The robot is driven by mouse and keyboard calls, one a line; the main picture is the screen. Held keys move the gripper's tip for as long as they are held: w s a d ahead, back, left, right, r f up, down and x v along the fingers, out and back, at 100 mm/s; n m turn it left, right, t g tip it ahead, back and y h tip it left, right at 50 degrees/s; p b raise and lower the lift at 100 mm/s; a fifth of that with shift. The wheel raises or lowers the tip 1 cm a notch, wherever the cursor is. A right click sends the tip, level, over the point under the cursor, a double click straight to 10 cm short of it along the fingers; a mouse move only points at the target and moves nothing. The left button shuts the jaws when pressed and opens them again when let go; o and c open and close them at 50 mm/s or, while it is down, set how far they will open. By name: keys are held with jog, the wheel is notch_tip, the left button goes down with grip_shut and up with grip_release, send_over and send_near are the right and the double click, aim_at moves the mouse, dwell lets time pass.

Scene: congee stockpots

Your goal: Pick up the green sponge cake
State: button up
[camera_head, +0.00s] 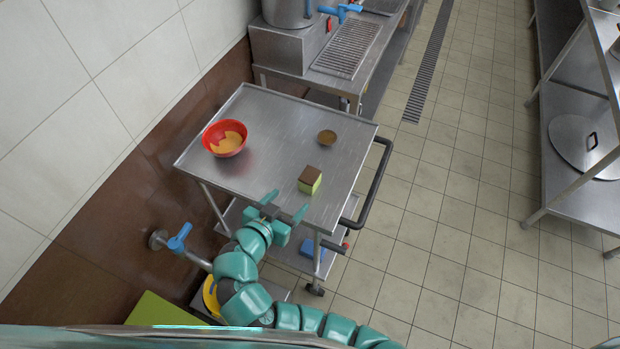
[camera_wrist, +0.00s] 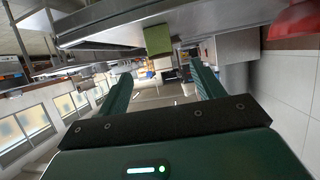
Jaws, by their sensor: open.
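The green sponge cake (camera_head: 311,185), a small block with a brown top, sits on the steel cart top near its front right part. In the wrist view its green side (camera_wrist: 157,40) shows beyond and between my two fingers. My gripper (camera_head: 286,205) is open and empty at the cart's near edge, in front of the cake and a little to its left. It also shows in the wrist view (camera_wrist: 161,66). The fingers look apart from the cake.
The cart top (camera_head: 262,130) also holds a red bowl (camera_head: 225,138) with yellowish contents at the left and a small brown round dish (camera_head: 327,138) behind the cake. A dark handle (camera_head: 376,188) runs along the cart's right side. The middle of the top is clear.

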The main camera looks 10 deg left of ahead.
aim_at(310, 179)
jog(key=p+x, duration=0.1)
jog(key=x, duration=0.6)
jog(key=shift+w+d+p, duration=0.1)
jog(key=shift+w+p, duration=0.2)
jog(key=shift+w+d+p, duration=0.1)
jog(key=shift+w+p, duration=0.4)
jog(key=shift+p, duration=0.15)
jog(key=p+x, duration=0.2)
jog(key=shift+w+d+f, duration=0.15)
jog(key=shift+w+f, duration=0.05)
jog(key=shift+w, duration=0.05)
jog(key=shift+w+d+f, duration=0.1)
jog(key=shift+w+f, duration=0.35)
jog(key=shift+w, duration=0.2)
jog(key=c, duration=1.1)
